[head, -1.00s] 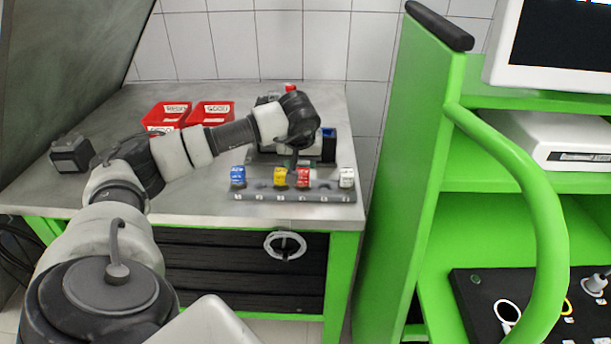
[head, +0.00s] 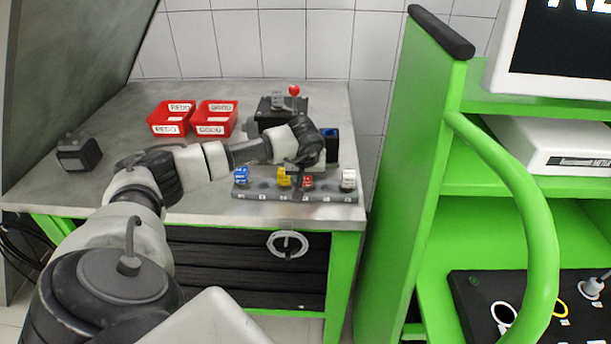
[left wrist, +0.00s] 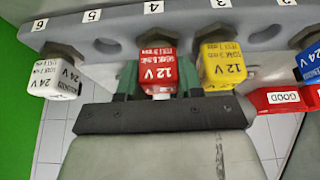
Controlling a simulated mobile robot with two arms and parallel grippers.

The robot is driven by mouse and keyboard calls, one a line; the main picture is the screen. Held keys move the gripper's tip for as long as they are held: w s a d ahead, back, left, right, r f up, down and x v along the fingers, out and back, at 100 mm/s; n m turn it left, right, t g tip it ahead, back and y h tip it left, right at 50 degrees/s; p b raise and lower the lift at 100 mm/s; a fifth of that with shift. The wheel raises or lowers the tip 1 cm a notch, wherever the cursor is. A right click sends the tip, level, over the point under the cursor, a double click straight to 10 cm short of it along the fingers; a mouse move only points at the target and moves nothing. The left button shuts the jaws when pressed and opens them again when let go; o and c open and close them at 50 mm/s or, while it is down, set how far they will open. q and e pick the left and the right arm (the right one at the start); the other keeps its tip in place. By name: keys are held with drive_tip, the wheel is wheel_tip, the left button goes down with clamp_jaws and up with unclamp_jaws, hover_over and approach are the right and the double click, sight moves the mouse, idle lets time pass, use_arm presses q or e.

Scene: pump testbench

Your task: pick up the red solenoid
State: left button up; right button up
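The red solenoid (head: 307,181) stands on the grey rail (head: 262,197) at the table's front edge, between the yellow solenoid (head: 284,177) and the white one (head: 348,180). My left gripper (head: 304,172) is low over it. In the left wrist view the red solenoid (left wrist: 158,70), marked 12 V, sits between the fingers of my left gripper (left wrist: 158,82), with a finger at each side. I cannot tell whether the fingers press on it. My right gripper is not in view.
A blue solenoid (head: 241,177) stands at the rail's left end. Red bins (head: 168,124) and a dark device with a red knob (head: 293,90) stand farther back. A dark box (head: 78,155) is at the left. A green cart (head: 425,150) rises close on the right.

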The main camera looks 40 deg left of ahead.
use_arm(q)
drive_tip(key=shift+w+r, duration=0.1)
drive_tip(key=shift+c, duration=0.2)
drive_tip(key=shift+r, duration=0.55)
wheel_tip(320, 180, up, 3)
drive_tip(key=shift+f+b, duration=0.15)
drive_tip(key=shift+b, duration=0.55)
drive_tip(key=w+d+r+b, duration=0.2)
drive_tip(key=d+r, duration=0.5)
drive_tip(key=d, duration=0.4)
drive_tip(key=shift+w, duration=0.9)
drive_tip(key=shift+s, duration=0.1)
